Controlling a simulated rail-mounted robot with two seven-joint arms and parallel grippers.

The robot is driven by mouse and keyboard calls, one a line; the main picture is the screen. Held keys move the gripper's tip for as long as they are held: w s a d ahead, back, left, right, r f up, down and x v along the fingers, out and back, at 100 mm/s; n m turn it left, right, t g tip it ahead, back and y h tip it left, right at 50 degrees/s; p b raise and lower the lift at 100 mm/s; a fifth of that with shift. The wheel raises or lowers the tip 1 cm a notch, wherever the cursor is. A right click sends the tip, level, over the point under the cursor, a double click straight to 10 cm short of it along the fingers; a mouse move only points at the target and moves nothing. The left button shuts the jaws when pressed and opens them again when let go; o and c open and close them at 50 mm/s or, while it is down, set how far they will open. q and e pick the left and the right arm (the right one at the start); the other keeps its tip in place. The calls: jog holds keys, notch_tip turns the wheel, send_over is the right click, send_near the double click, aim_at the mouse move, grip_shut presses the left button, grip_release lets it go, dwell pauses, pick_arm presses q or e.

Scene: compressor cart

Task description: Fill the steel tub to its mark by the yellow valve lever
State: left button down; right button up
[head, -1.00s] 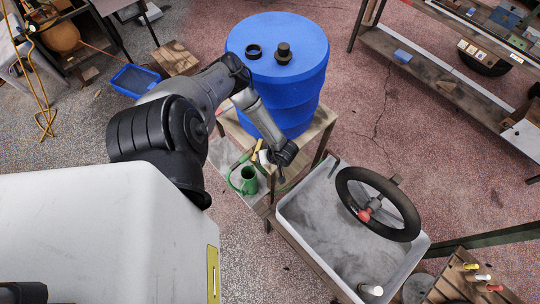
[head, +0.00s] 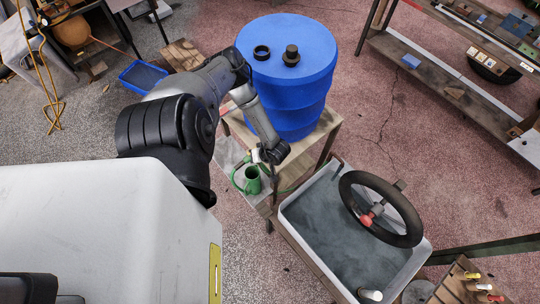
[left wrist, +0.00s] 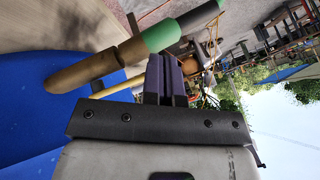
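The steel tub (head: 287,222) stands right of centre in the head view, with a pale rim and dark blue-grey water inside. Its mark cannot be made out. The yellow valve lever (left wrist: 112,88) shows in the left wrist view, slanting up to the side of the fingers, near a brown and green tap piece (left wrist: 130,50). My left gripper (head: 272,152) is below the blue barrel (head: 290,90), near the tap. In the wrist view its dark fingers (left wrist: 166,78) are close together beside the lever; contact is unclear. My right gripper is out of view.
A wooden rack with coloured handles (head: 470,285) is at lower right. Open floor lies beyond the tub.

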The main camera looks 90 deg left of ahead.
pick_arm(q)
jog(key=shift+s+a+f, duration=0.1)
jog(key=shift+s+a, duration=0.1)
jog(key=shift+s, duration=0.05)
dwell(0.3)
jog(key=shift+w+a, duration=0.15)
jog(key=shift+a, duration=0.1)
jog(key=w+d+r, duration=0.2)
jog(key=d+r, duration=0.6)
jog(key=d, duration=0.2)
jog(key=shift+b, duration=0.4)
